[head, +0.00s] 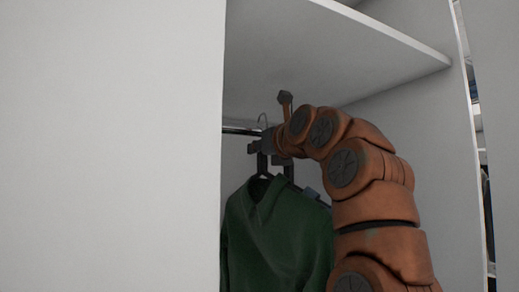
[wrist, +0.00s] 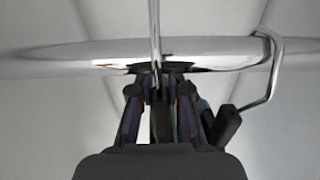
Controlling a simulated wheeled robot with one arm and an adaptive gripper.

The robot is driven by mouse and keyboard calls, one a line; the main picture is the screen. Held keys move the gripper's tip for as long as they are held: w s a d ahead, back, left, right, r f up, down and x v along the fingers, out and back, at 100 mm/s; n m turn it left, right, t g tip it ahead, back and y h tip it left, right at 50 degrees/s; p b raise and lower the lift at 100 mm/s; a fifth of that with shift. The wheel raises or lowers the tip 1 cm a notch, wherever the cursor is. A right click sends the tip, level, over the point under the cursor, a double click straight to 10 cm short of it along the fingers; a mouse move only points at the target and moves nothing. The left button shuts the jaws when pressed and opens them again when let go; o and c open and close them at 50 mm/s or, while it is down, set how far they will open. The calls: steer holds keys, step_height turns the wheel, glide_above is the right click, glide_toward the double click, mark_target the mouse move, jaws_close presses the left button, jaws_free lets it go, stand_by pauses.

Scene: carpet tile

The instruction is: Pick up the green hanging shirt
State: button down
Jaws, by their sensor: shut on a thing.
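The green shirt (head: 278,232) is a dark green collared garment on a dark hanger (head: 262,164), hanging inside the white closet. The closet's left panel and my arm hide its sides, and its lower end is out of frame. My gripper (head: 262,147) is above the collar, just under the rail, and is shut on the upper part of the hanger. In the wrist view, my gripper (wrist: 158,92) has its fingers close together around a thin upright metal hook (wrist: 154,30) at the rail. The shirt itself cannot be made out there.
The metal rail (head: 240,130) runs just beside my gripper and crosses the wrist view. A second hanger's hook (wrist: 272,75) is close on the right, with its dark body (wrist: 226,125) below. A white shelf (head: 330,50) is overhead. The white panel (head: 110,150) fills the left.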

mark_target(320, 201)
steer(key=shift+d, duration=0.1)
steer(key=shift+s+d+f+b, duration=0.1)
steer(key=shift+s+b, duration=0.2)
steer(key=shift+b+v, duration=0.75)
steer(key=shift+v, duration=0.7)
steer(key=f+b, duration=0.2)
steer(key=s+f+b, duration=0.1)
steer(key=f+b, duration=0.4)
steer(key=shift+s+d+f+b, duration=0.25)
steer(key=shift+d+f+b, duration=0.05)
steer(key=shift+d+f, duration=0.1)
steer(key=shift+s+f+b, duration=0.3)
steer(key=shift+f+b, duration=0.15)
steer(key=shift+f, duration=0.05)
steer(key=b+v, duration=0.1)
steer(key=v, duration=0.4)
steer(key=b+v, duration=0.1)
steer(key=v, duration=0.4)
steer(key=b+v, duration=0.2)
steer(key=v, duration=0.3)
steer(key=shift+s+f, duration=0.15)
steer(key=shift+f, duration=0.2)
steer(key=shift+s+d, duration=0.15)
steer(key=shift+s, duration=0.05)
